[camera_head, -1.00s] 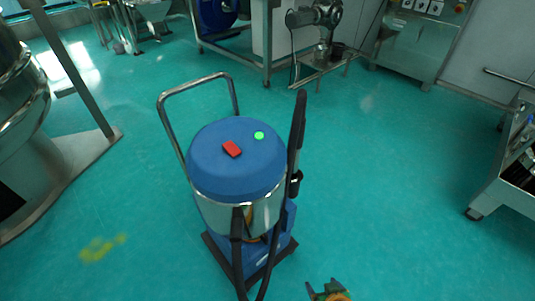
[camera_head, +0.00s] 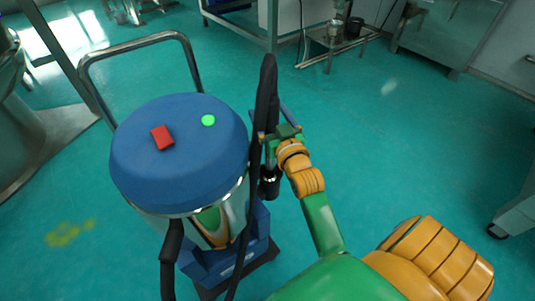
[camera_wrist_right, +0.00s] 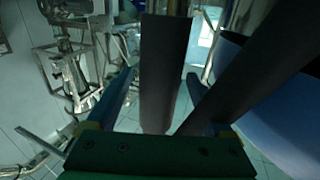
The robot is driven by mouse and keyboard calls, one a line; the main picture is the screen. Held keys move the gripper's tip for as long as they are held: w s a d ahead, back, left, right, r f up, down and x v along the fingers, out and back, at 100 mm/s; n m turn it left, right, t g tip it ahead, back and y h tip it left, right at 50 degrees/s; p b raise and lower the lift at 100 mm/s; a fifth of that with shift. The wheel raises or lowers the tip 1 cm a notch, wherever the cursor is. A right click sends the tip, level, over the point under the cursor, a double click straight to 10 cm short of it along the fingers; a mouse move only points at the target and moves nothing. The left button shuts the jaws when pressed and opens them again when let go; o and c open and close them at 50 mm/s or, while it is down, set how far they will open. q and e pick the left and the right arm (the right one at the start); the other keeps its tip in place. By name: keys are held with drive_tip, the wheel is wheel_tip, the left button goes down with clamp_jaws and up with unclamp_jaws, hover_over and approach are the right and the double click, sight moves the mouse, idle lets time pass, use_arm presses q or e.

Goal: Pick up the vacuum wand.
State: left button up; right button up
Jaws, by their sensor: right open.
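The vacuum wand (camera_head: 266,90) is a dark upright tube at the right side of the blue-topped vacuum (camera_head: 185,125). My right gripper (camera_head: 272,127) is at the wand's middle height, with its fingers open. In the right wrist view the wand (camera_wrist_right: 164,75) stands between the two open blue fingers of the gripper (camera_wrist_right: 155,88). Whether a finger touches it, I cannot tell. A second dark tube, probably the hose (camera_wrist_right: 262,65), slants past the right finger. My left gripper is not in view.
The vacuum has a metal push handle (camera_head: 140,45) at its back left, a red switch (camera_head: 162,137) and a green button (camera_head: 208,120) on its lid. A metal stand (camera_head: 335,38) is at the back.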

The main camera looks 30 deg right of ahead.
drive_tip(key=shift+x, duration=1.1)
drive_tip(key=shift+f, duration=0.1)
clamp_jaws()
